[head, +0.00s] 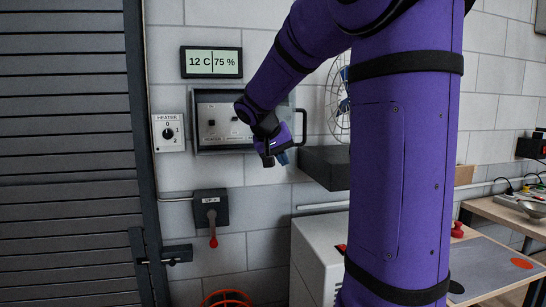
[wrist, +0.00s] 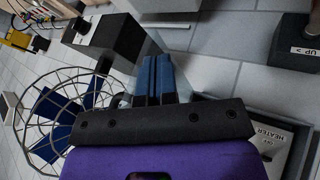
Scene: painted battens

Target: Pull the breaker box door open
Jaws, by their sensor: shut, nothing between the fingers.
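The grey breaker box (head: 201,140) hangs on the block wall in the head view, its switches and labels partly showing. A black bar handle (head: 302,127) stands at its right edge. The box (wrist: 278,138) shows at lower right there, with a HEATER label; the handle is not clear.
A dark wall block (head: 325,166) juts out right of my gripper, with a wire fan (head: 339,105) above it. A red-handled lever switch (head: 211,212) is below the box. A heater dial (head: 168,132) is left of it. A white cabinet (head: 315,255) stands below.

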